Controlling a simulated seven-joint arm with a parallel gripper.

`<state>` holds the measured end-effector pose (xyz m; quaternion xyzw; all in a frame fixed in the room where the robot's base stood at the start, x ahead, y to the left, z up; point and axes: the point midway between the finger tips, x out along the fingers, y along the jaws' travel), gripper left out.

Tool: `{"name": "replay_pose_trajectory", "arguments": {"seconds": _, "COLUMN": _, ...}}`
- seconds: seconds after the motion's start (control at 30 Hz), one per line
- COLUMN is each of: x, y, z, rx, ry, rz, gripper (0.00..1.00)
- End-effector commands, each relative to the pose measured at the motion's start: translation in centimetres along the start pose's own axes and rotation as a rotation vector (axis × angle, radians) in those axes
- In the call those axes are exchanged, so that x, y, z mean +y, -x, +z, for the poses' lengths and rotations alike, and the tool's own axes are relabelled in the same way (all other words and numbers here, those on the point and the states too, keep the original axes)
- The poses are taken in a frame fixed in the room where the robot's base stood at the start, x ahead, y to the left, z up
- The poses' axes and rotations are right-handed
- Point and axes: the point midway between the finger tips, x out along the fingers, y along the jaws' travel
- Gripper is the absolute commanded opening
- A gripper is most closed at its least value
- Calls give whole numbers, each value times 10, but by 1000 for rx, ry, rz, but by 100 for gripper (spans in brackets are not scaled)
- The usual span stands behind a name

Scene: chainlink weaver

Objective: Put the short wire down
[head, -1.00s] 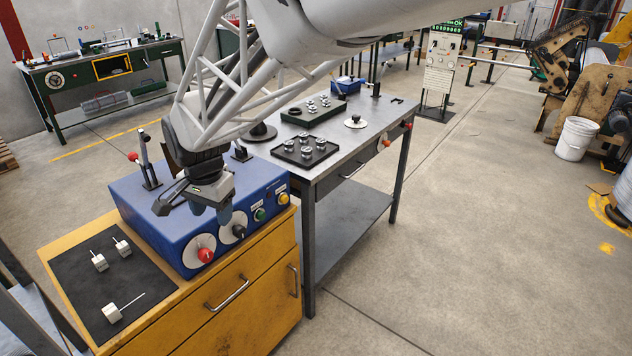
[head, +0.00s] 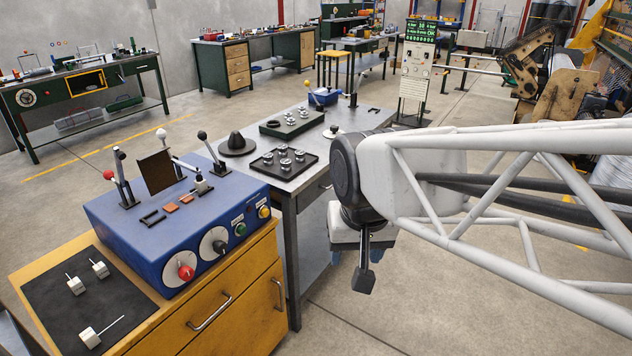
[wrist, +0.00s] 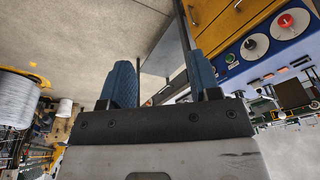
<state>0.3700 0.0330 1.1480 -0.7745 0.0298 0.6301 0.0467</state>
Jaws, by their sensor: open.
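On the black mat (head: 60,310), two white blocks with short wires (head: 76,285) (head: 100,268) stand at the back, and a white block with a longer wire (head: 90,336) lies at the front. My gripper (head: 360,256) is to the right of the machine, away from the mat. In the wrist view, its blue fingers (wrist: 161,80) are apart with nothing between them.
The yellow cabinet (head: 235,320) carries the mat and machine. Levers stand up from the machine's top. A grey metal table (head: 300,182) with a dark tray of several round parts (head: 283,160) stands behind my gripper. Open floor lies at the front right.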

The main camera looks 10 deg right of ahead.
Motion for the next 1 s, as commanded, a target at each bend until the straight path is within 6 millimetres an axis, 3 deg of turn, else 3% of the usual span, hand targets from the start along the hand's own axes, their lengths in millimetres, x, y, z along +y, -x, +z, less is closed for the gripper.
{"name": "replay_pose_trajectory", "arguments": {"seconds": 0.1, "x": 21, "y": 2, "z": 23, "rx": 14, "ry": 33, "rz": 9, "gripper": 57}}
{"name": "replay_pose_trajectory", "arguments": {"seconds": 0.33, "x": 41, "y": 2, "z": 48, "rx": 27, "ry": 82, "rz": 20, "gripper": 57}}
{"name": "replay_pose_trajectory", "arguments": {"seconds": 1.0, "x": 43, "y": 2, "z": 51, "rx": 28, "ry": 91, "rz": 21, "gripper": 57}}
